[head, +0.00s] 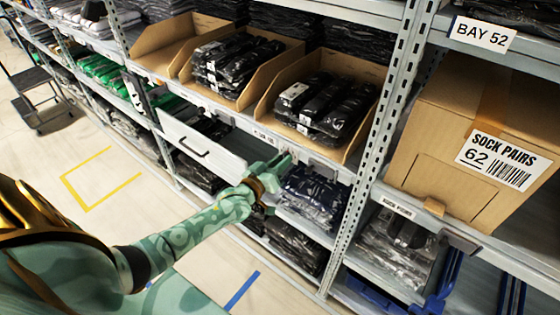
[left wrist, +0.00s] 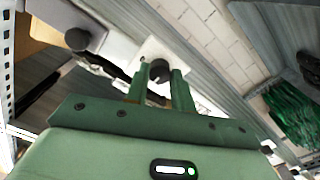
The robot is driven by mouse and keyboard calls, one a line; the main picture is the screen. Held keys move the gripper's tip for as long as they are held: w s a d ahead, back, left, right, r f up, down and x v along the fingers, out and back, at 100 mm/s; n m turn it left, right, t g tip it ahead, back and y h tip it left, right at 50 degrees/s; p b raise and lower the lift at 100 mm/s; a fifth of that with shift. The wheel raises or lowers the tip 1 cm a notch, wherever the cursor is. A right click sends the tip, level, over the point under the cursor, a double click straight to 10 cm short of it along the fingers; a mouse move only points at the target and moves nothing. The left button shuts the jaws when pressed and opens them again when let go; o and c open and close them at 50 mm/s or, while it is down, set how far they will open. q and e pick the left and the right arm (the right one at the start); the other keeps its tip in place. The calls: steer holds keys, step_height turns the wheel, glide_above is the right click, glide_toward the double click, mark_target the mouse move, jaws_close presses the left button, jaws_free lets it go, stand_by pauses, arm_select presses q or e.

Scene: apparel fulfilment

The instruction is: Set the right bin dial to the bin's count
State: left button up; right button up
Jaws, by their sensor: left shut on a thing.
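My left gripper (head: 283,160) reaches to the shelf edge just below the front of the right open bin (head: 262,105). In the left wrist view its two green fingers (left wrist: 160,84) are shut on a dark round dial knob (left wrist: 159,70) on a white plate. A second dark knob (left wrist: 77,39) shows to the left there. The right bin holds several black packs (head: 325,105) in clear wrap. The gripper hides the held dial in the head view, and its setting cannot be read. My right gripper is not in view.
The middle bin (head: 190,70) also holds black packs. A white drawer (head: 195,147) sticks out left of my gripper. A shelf upright (head: 375,150) and a "Sock pairs 62" carton (head: 450,130) stand to the right. Open floor (head: 60,150) lies at the left.

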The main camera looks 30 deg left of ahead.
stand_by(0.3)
arm_select(q)
steer(key=o, duration=1)
steer(key=s+a+p, duration=0.1)
steer(key=s+p, duration=0.1)
steer(key=s, duration=1.4)
steer(key=shift+s+a+p, duration=0.2)
steer(key=shift+p, duration=0.1)
